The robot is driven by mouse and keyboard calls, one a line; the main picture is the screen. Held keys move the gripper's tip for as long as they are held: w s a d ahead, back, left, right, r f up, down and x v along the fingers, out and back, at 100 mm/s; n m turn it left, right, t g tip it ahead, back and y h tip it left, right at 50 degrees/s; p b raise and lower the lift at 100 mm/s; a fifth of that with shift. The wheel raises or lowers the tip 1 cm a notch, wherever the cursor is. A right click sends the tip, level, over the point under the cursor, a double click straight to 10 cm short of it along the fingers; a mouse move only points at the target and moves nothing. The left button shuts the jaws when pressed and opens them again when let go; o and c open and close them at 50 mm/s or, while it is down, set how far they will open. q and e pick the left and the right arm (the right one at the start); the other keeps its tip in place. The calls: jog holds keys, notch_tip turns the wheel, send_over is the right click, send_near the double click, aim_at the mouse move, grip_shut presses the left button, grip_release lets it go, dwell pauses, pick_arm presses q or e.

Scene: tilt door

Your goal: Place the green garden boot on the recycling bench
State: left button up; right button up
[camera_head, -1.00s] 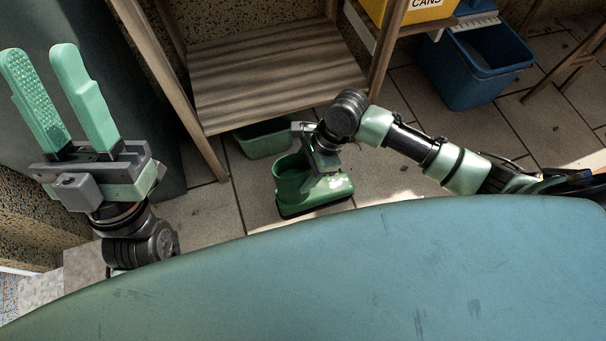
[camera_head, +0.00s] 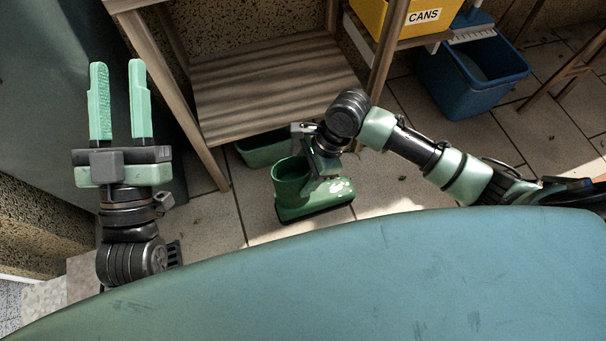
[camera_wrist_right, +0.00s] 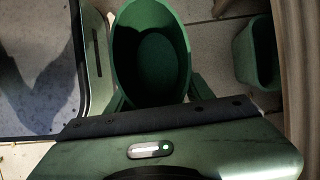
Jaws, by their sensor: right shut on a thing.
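The green garden boot (camera_head: 312,195) is upright, with its open top facing up, at or just above the tiled floor in front of the wooden bench (camera_head: 270,85). I cannot tell whether its sole touches the tiles. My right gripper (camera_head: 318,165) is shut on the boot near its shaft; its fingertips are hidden. In the right wrist view the boot's oval opening (camera_wrist_right: 150,50) fills the space in front of the gripper. My left gripper (camera_head: 120,100) is open and empty, fingers pointing up the picture, left of the bench. The bench's slatted lower shelf is bare.
A green tub (camera_head: 265,150) stands under the bench shelf. A yellow bin marked CANS (camera_head: 400,25) sits at the upper right, with a blue bucket (camera_head: 470,75) on the floor beside it. Wooden bench legs (camera_head: 385,60) flank the shelf.

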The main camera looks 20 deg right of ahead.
grip_shut()
jog(key=shift+r, duration=0.15)
